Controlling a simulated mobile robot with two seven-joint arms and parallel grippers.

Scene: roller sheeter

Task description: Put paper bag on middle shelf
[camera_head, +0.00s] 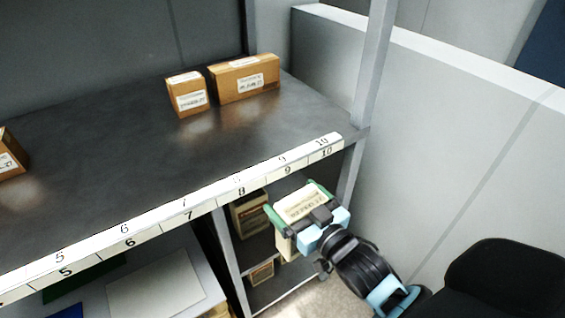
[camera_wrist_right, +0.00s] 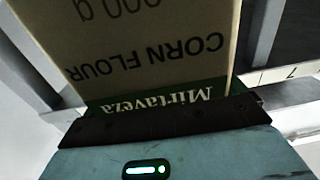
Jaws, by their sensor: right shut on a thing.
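The paper bag (camera_head: 303,204) is cream with dark print and a green band. The right wrist view shows its printed face (camera_wrist_right: 150,45), reading "CORN FLOUR", upside down. My right gripper (camera_head: 304,217) is shut on the bag and holds it in front of the right end of the shelf unit, below the numbered top edge. The middle shelf (camera_head: 255,250) shows partly below the top board, behind and left of the bag; the bag hides part of it. My left gripper is not in view.
Two cardboard boxes (camera_head: 243,78) (camera_head: 188,94) stand on the top shelf (camera_head: 110,140), with another at the left edge. A box (camera_head: 250,214) stands on the middle shelf and a smaller one (camera_head: 262,272) below. A grey upright (camera_head: 372,65) and partition (camera_head: 450,130) stand right.

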